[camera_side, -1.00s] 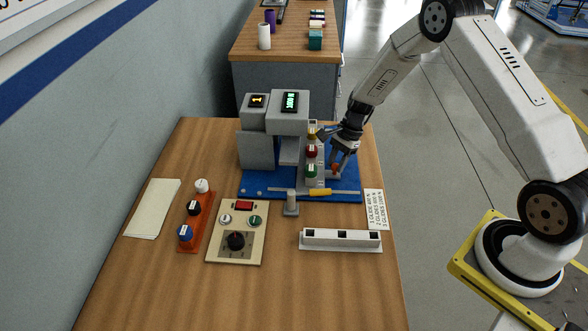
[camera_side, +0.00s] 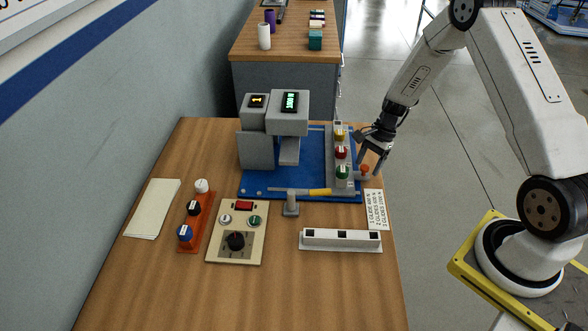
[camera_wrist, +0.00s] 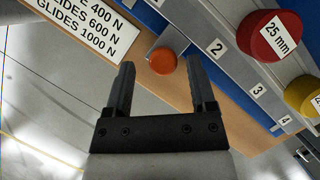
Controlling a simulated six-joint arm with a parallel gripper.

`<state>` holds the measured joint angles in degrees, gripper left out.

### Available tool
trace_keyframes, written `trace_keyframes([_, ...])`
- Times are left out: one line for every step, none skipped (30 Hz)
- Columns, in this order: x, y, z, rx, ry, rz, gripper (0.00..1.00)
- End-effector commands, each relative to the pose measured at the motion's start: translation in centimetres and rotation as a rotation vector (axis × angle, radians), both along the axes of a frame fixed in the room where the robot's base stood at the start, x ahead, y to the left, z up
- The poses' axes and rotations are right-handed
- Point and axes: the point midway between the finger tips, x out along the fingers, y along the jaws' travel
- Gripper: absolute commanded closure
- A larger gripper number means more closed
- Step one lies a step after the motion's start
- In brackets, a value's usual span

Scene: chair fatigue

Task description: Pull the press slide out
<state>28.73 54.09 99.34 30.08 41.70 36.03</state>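The press slide (camera_side: 331,176) is a grey bar carrying yellow, red and green round pieces. It lies on the right part of the blue base (camera_side: 317,150), clear of the grey press head (camera_side: 288,118). An orange knob (camera_side: 365,169) sticks out at the slide's right side; it also shows in the wrist view (camera_wrist: 163,61). My gripper (camera_side: 371,161) is at the knob. In the wrist view my gripper (camera_wrist: 162,75) has its fingers wide apart, with the knob just past the tips and a gap on both sides. The slide there bears numbers and the red piece reads "25 mm".
A yellow-handled rod (camera_side: 318,192) lies along the base's front near a grey post (camera_side: 291,204). A white slotted rack (camera_side: 340,238), a control panel (camera_side: 237,232), an orange knob strip (camera_side: 194,222) and a label card (camera_side: 377,209) sit in front.

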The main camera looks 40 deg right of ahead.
Motion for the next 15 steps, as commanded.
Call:
trace_keyframes([0.0, 0.1, 0.0, 0.001, 0.001, 0.000, 0.29])
trace_keyframes([0.0, 0.1, 0.0, 0.001, 0.001, 0.000, 0.29])
trace_keyframes([0.0, 0.1, 0.0, 0.002, 0.001, 0.000, 0.29])
trace_keyframes([0.0, 0.1, 0.0, 0.002, 0.001, 0.000, 0.29])
trace_keyframes([0.0, 0.1, 0.0, 0.002, 0.001, 0.001, 0.29])
trace_keyframes([0.0, 0.1, 0.0, 0.002, 0.001, 0.001, 0.29])
trace_keyframes([0.0, 0.1, 0.0, 0.002, 0.001, 0.001, 0.29])
trace_keyframes([0.1, 0.1, 0.1, 0.003, 0.001, 0.001, 0.29])
trace_keyframes([0.1, 0.1, 0.1, 0.003, 0.001, 0.001, 0.29])
trace_keyframes([0.1, 0.1, 0.2, 0.003, 0.001, 0.001, 0.29])
trace_keyframes([0.1, 0.0, 0.4, 0.003, 0.000, 0.000, 0.29])
trace_keyframes([0.1, -0.1, 0.6, 0.002, 0.000, 0.000, 0.29])
trace_keyframes([0.1, -0.2, 0.8, 0.002, -0.001, 0.000, 0.29])
trace_keyframes([0.1, -0.3, 1.0, 0.002, -0.001, 0.000, 0.29])
trace_keyframes([0.1, -0.4, 1.4, 0.001, -0.001, 0.001, 0.29])
